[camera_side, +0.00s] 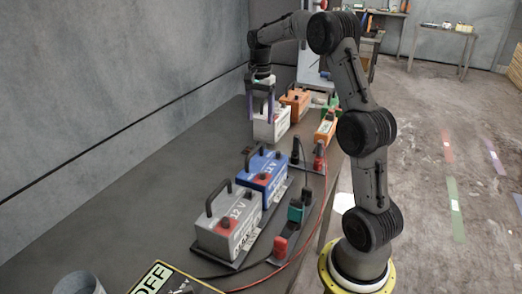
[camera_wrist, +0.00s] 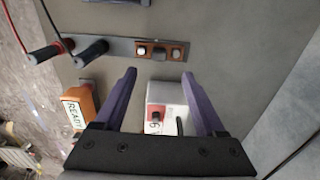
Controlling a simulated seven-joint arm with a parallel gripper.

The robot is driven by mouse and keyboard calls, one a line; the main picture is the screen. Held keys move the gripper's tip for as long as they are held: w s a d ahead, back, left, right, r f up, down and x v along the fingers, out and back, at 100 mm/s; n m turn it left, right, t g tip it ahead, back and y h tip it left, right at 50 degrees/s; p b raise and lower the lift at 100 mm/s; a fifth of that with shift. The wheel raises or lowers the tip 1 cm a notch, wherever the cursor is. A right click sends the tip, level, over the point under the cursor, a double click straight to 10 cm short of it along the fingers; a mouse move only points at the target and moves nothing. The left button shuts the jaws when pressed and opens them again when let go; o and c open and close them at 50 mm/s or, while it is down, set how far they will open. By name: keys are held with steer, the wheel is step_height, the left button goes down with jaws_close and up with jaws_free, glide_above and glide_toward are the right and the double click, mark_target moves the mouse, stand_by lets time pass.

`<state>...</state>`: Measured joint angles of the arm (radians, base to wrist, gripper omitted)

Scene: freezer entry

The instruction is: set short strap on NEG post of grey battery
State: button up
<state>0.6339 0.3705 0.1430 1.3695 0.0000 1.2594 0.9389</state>
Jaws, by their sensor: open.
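A grey 12 V battery (camera_side: 232,222) with a black handle and a red post cap stands at the front of the bench in the side view. Its NEG post cannot be told apart. My gripper (camera_side: 261,121) is at the far end of the bench, well away from it, pointing down with purple fingers apart. That pale box also shows in the side view (camera_side: 272,126). I cannot pick out the short strap with certainty.
A blue 12 V battery (camera_side: 263,174) stands behind the grey one. An orange box (camera_side: 295,100) stands behind the pale box. The bench's left side is clear.

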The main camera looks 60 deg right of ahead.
step_height(320, 180, down, 10)
steer(key=shift+s+d+r, duration=0.1)
steer(key=shift+d+r, duration=0.05)
steer(key=shift+r, duration=0.05)
stand_by(0.3)
steer(key=shift+c, duration=0.3)
jaws_close()
